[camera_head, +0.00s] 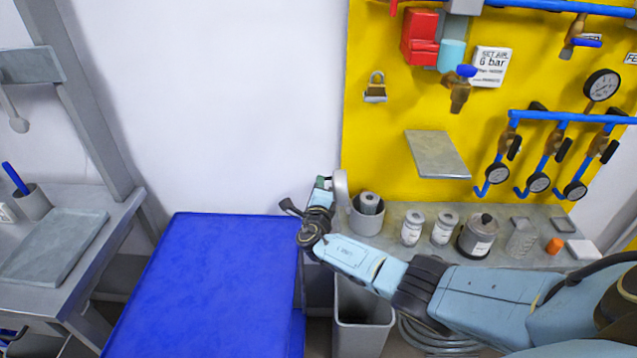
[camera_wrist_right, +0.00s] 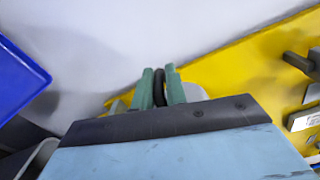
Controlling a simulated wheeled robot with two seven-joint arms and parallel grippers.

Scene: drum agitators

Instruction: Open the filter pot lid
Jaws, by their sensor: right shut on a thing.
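The filter pot (camera_head: 366,221) is a grey cup on the grey bench, with its mouth uncovered and a pale filter cartridge (camera_head: 369,202) standing inside. Its light grey lid (camera_head: 341,188) stands on edge at the left rim, turned up off the mouth. My right gripper (camera_head: 324,184) is on the left side of the lid. In the right wrist view its green fingers (camera_wrist_right: 159,72) are shut on the lid's dark knob (camera_wrist_right: 159,90), with the pale lid disc (camera_wrist_right: 194,92) partly hidden behind them. My left gripper is out of view.
Right of the pot stand two white canisters (camera_head: 411,229), a grey lidded jar (camera_head: 479,238) and an orange piece (camera_head: 554,245). A blue-topped surface (camera_head: 215,280) lies left of the arm. A grey bin (camera_head: 363,325) is below. The yellow panel (camera_head: 390,150) rises behind.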

